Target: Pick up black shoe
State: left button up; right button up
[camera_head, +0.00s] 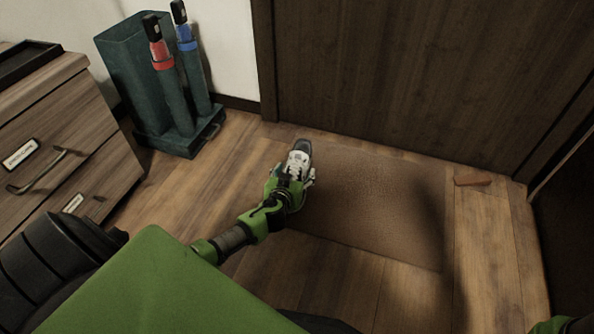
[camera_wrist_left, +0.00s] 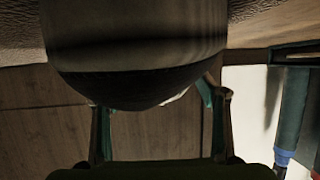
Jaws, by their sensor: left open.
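A dark shoe (camera_head: 303,146) lies at the left end of the brown mat, near the door. Its dark end shows past my gripper, with a pale part below it; the rest is hidden by my gripper. My left gripper (camera_head: 291,177) is right over the shoe, with its fingers open. In the left wrist view the shoe (camera_wrist_left: 140,60) is a large rounded shape with a dark band, very close to the camera. The fingers of my left gripper (camera_wrist_left: 162,105) stand apart on either side of it; I cannot tell whether they touch it. My right gripper is not in view.
The mat (camera_head: 380,200) lies before a dark wooden door (camera_head: 420,70). A teal stand (camera_head: 135,65) with red- and blue-banded umbrellas stands at the back left. A wooden drawer cabinet (camera_head: 60,130) is at the left. A small brown wedge (camera_head: 472,181) lies right of the mat.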

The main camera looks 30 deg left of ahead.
pick_arm(q)
jog(key=shift+w+f, duration=0.1)
jog(key=shift+w, duration=0.15)
jog(key=shift+s, duration=0.1)
jog(key=c, duration=1.5)
jog(key=shift+o, duration=0.2)
jog(key=shift+r, duration=0.2)
